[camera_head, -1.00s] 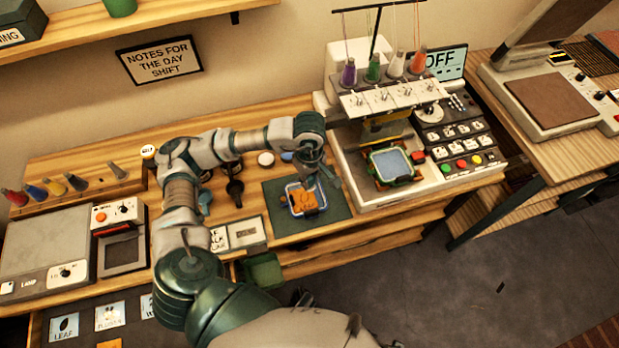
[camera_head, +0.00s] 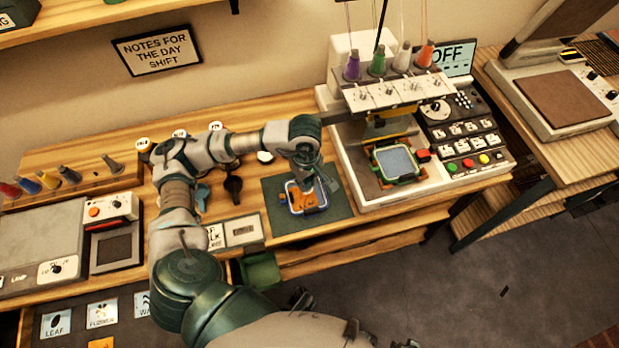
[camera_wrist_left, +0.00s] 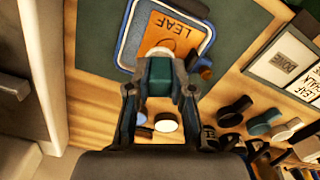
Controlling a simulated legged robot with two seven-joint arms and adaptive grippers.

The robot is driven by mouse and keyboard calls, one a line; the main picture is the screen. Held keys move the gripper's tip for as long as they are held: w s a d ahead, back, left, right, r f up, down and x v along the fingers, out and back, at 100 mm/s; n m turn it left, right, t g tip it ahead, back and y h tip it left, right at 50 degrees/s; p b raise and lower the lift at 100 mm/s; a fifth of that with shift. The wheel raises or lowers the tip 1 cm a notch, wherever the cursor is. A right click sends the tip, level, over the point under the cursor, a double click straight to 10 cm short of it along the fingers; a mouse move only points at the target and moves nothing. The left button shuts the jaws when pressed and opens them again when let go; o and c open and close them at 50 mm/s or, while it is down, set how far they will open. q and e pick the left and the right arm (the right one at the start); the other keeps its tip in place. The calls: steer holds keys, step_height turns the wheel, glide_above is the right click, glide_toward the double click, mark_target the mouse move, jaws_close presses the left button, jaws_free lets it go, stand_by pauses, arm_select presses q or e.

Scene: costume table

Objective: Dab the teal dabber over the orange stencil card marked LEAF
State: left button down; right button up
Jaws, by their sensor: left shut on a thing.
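The orange stencil card (camera_head: 298,200) lies in a blue-rimmed frame on a dark green mat. In the left wrist view the card (camera_wrist_left: 176,32) reads LEAF, upside down. My left gripper (camera_head: 316,180) is above the card's right part in the head view. In the left wrist view my left gripper (camera_wrist_left: 160,92) is shut on the teal dabber (camera_wrist_left: 160,74). The dabber's pale end overlaps the card's edge in that view; I cannot tell whether they touch. The dabber is hidden or too small in the head view. My right gripper is not in view.
The embroidery machine (camera_head: 408,130) stands close right of the mat (camera_head: 335,205). Dark cups (camera_head: 233,188) and small lidded jars stand left of the mat. A label box (camera_head: 243,231) and a green bin (camera_head: 262,270) are at the front.

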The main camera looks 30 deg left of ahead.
arm_select(q)
steer(key=shift+s+a+f+b, duration=0.1)
steer(key=shift+a+f+b, duration=0.05)
steer(key=shift+f+b, duration=0.35)
steer(key=shift+a+f+b, duration=0.1)
steer(key=shift+f+b, duration=0.25)
steer(key=shift+f, duration=0.5)
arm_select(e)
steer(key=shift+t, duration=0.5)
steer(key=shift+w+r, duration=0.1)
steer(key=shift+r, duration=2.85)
arm_select(q)
steer(key=shift+f+b, duration=0.55)
steer(key=shift+b, duration=0.25)
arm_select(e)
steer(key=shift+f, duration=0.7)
arm_select(q)
steer(key=shift+r, duration=0.1)
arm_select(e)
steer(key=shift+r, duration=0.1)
arm_select(q)
step_height(320, 180, up, 2)
steer(key=shift+a+p, duration=0.1)
steer(key=shift+p, duration=0.55)
steer(key=shift+r+p, duration=1.3)
steer(key=shift+r, duration=1.25)
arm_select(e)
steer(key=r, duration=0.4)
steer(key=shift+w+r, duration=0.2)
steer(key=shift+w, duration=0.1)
